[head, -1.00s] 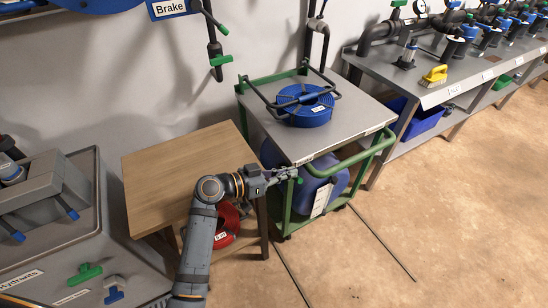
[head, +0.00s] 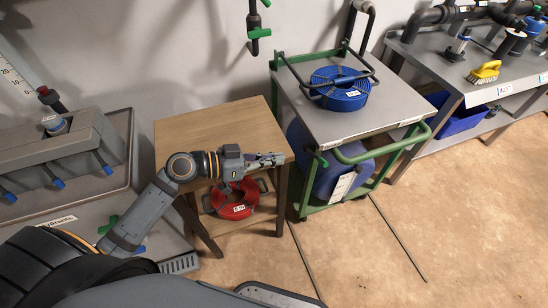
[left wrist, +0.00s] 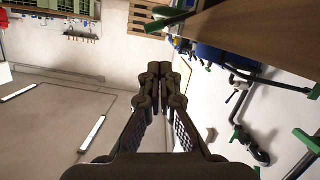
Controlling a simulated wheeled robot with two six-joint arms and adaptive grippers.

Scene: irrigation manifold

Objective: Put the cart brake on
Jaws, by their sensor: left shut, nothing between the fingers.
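The cart (head: 375,120) has a green frame and a grey top. A short green lever (head: 320,160) stands at its near left corner; I take it for the brake but see no label on it. A green push handle (head: 385,150) curves along the front. My left gripper (head: 279,158) is shut and empty, by the right front edge of the wooden table, left of the lever and apart from it. In the left wrist view the left gripper's fingers (left wrist: 160,72) are together with nothing between them. My right gripper is not in view.
The wooden table (head: 210,125) stands left of the cart, with a red hose coil (head: 232,200) on its lower shelf. A blue hose coil (head: 340,92) lies on the cart and a blue drum (head: 325,180) sits below. Open floor (head: 440,210) lies in front.

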